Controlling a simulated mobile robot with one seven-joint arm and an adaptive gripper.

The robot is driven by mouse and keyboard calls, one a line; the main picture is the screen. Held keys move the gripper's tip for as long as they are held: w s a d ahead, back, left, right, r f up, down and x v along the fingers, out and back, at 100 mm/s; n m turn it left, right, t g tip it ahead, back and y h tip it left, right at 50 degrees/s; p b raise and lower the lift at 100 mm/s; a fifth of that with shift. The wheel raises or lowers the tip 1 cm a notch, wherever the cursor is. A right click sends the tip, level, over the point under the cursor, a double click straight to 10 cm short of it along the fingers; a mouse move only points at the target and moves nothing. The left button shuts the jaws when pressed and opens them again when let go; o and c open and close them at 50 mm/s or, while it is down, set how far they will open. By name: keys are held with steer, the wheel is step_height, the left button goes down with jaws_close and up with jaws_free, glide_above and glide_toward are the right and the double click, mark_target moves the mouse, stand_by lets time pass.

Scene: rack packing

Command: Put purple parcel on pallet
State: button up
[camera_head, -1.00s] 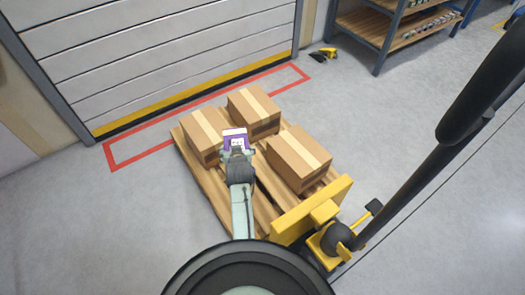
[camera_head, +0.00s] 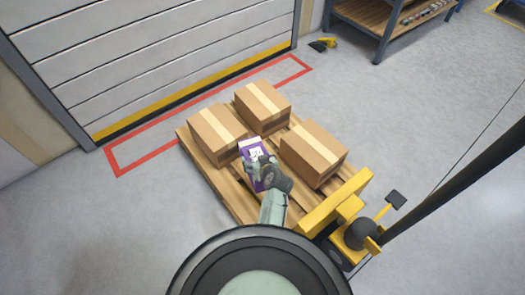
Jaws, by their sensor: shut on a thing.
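The purple parcel (camera_head: 251,155) has a pale label and shows just beyond the end of my arm. My gripper (camera_head: 260,168) is shut on it; the fingers are small and partly hidden by the wrist. The parcel appears over the wooden pallet (camera_head: 238,201), in front of the cardboard boxes. I cannot tell whether its underside touches the boards.
Three cardboard boxes stand on the pallet: one at left (camera_head: 216,131), one at the back (camera_head: 263,106), one at right (camera_head: 314,150). A yellow pallet jack (camera_head: 335,203) is at the near right end. Bare boards show at the front left.

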steer(key=s+f+n+y, duration=0.1)
steer(key=f+n, duration=0.1)
steer(key=f, duration=0.1)
steer(key=s+f+g+y, duration=0.1)
steer(key=f, duration=0.1)
steer(key=shift+s+d+f+n+y, duration=0.1)
steer(key=shift+s+f+n+y, duration=0.1)
steer(key=shift+s+n+y, duration=0.15)
steer(key=shift+n, duration=0.25)
step_height(320, 180, down, 10)
steer(key=shift+f+b, duration=0.15)
steer(key=shift+b, duration=0.75)
steer(key=o, duration=1.6)
steer(key=shift+s, duration=0.1)
steer(key=shift+o, duration=0.2)
